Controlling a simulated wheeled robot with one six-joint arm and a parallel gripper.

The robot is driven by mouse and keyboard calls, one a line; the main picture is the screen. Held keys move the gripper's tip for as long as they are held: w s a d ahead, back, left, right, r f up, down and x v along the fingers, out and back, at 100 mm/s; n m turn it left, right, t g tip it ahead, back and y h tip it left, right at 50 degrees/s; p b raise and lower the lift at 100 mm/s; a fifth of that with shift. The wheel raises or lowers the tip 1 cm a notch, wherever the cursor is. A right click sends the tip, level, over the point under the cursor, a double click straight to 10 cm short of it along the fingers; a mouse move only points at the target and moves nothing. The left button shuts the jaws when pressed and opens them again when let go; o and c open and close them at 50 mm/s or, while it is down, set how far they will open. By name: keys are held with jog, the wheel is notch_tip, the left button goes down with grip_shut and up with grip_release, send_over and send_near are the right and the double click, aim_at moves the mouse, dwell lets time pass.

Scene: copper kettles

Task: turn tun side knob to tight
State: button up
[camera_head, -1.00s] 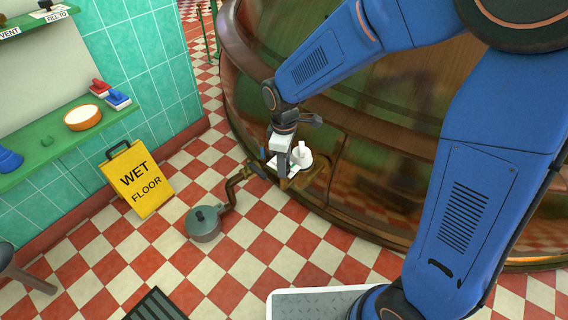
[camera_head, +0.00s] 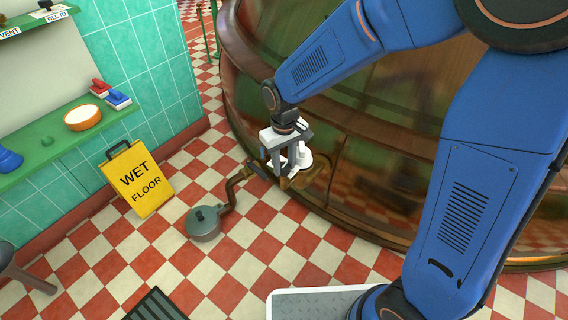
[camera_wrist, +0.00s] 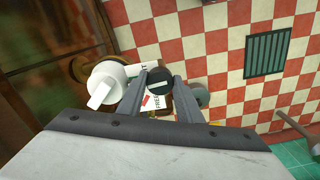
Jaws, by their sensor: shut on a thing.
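The tun (camera_head: 350,130) is the big copper-brown vessel filling the head view's middle and right. On its lower side is a small fitting with a white label plate (camera_wrist: 151,102). The dark round side knob (camera_wrist: 158,82) with a pale line sits beside the plate. My gripper (camera_wrist: 160,80) is shut on this knob, one finger on each side. In the head view my gripper (camera_head: 287,171) hides the knob. The plate reads "FREE" near a red mark; other lettering is partly covered by a finger.
A white round part with a lever (camera_wrist: 107,85) stands close beside the fingers. A bent pipe (camera_head: 231,193) leads to a grey-green lidded pot (camera_head: 204,223). A yellow wet floor sign (camera_head: 138,180) stands by the tiled wall. Checkered floor lies open in front.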

aim_at(284, 165)
jog(key=shift+m, duration=0.6)
jog(key=o, duration=1)
jog(key=shift+o, duration=0.2)
notch_tip(284, 165, up, 17)
jog(key=shift+r, duration=0.2)
jog(key=s+d+m+t, duration=0.2)
jog(key=s+d, duration=0.8)
jog(key=d, duration=0.3)
jog(key=s+d+m+t, duration=0.2)
jog(key=s+d+m, duration=0.1)
jog(key=s+d, duration=0.7)
jog(key=d, duration=0.4)
jog(key=shift+t, duration=0.4)
